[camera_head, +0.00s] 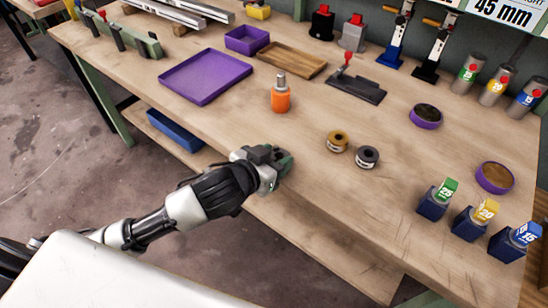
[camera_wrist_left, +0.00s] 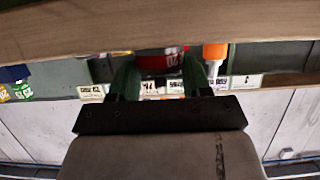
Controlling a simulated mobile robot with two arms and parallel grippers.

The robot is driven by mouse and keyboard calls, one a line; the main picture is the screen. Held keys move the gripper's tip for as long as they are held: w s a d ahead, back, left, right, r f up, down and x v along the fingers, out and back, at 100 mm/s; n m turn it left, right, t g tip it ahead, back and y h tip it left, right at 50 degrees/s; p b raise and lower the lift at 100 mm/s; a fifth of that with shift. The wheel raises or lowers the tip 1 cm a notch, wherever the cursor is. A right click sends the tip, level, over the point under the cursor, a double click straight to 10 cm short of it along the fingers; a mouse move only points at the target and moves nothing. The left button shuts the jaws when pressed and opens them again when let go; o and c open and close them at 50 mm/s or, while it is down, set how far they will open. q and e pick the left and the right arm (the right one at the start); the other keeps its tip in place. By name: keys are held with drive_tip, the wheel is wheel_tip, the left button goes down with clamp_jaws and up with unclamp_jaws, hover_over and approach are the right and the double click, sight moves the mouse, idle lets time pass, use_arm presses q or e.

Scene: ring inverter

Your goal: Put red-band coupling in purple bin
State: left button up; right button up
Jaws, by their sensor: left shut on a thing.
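My left gripper (camera_head: 270,158) is at the table's front edge. In the left wrist view its green fingers (camera_wrist_left: 158,80) are shut on a dark red cylindrical thing (camera_wrist_left: 160,60), probably the red-band coupling; the fingers and shade hide part of it. In the head view the gripper hides this thing. A small purple open bin (camera_head: 246,40) stands at the back left of the table. A larger, shallow purple tray (camera_head: 205,77) lies in front of it. My right gripper is not in view.
An orange bottle (camera_head: 281,95) stands beyond my left gripper. Gold (camera_head: 337,141) and dark grey (camera_head: 367,157) rings lie to the right. A wooden tray (camera_head: 291,61) is beside the small bin. Round purple dishes (camera_head: 425,117) are farther right. The table between gripper and purple tray is clear.

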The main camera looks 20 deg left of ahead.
use_arm(q)
drive_tip(key=o, duration=0.6)
drive_tip(key=shift+f, duration=0.15)
drive_tip(key=o, duration=0.5)
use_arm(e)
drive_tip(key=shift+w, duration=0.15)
use_arm(q)
drive_tip(key=shift+r, duration=0.25)
drive_tip(key=p+v, duration=0.5)
drive_tip(key=v, duration=0.7)
drive_tip(key=shift+f, duration=0.1)
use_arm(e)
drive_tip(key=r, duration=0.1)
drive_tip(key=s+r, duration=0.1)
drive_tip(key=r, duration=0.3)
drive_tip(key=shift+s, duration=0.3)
